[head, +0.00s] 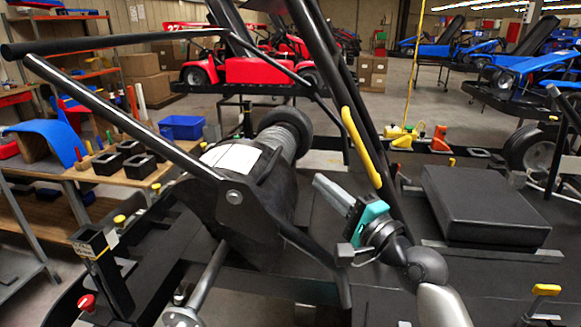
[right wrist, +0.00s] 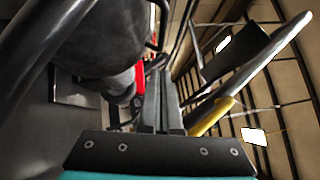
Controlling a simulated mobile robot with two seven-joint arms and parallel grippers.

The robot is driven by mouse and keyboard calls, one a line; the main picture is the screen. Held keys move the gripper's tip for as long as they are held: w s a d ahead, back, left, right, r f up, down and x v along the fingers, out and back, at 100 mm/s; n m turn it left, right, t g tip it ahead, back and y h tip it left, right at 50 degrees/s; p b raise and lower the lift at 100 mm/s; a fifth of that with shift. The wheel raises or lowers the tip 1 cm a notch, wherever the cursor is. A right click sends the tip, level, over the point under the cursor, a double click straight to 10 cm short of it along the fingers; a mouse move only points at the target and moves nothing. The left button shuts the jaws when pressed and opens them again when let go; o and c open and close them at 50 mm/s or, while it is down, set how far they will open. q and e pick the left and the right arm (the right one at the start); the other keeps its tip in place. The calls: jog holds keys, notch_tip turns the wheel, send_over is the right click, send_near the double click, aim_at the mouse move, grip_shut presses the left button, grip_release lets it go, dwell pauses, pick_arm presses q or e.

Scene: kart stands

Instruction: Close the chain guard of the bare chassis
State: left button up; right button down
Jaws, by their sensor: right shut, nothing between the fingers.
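The bare chassis (head: 385,285) is a black frame that fills the lower part of the head view. A large black rounded housing (head: 262,225) with a bolt and a white label stands on it; it looks like the chain guard, but I cannot tell surely, nor how far it is open. My right gripper (head: 320,184), grey fingers on a teal body, is shut and empty just right of this housing, pointing up and left. Its closed fingers (right wrist: 162,98) show in the right wrist view, close to a dark rounded part. My left gripper is not in view.
Black tubes cross above the housing, and a yellow grip (head: 360,147) on a slanted black tube is close above my right gripper. A flat black box (head: 483,205) lies on the right. A workbench (head: 148,180) with tools and a blue bin (head: 182,127) stand left.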

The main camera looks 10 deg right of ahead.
aim_at(259, 173)
jog(key=w+a+r, duration=0.1)
jog(key=w+a, duration=0.4)
jog(key=shift+w+a+r+p, duration=0.15)
jog(key=shift+w+r+p, duration=0.1)
jog(key=shift+w+p, duration=0.15)
jog(key=a+p, duration=0.1)
jog(key=p, duration=0.1)
jog(key=w+a+n+g+p, duration=0.1)
jog(key=a+p, duration=0.1)
jog(key=p, duration=0.1)
jog(key=w+a+n+p, duration=0.1)
jog(key=p, duration=0.2)
jog(key=shift+a+r+g+h, duration=0.3)
jog(key=shift+a+r+g, duration=0.1)
jog(key=shift+w+a+f+p, duration=0.15)
jog(key=shift+a+p, duration=0.4)
jog(key=shift+p, duration=0.2)
jog(key=shift+g, duration=0.3)
jog(key=shift+f, duration=0.1)
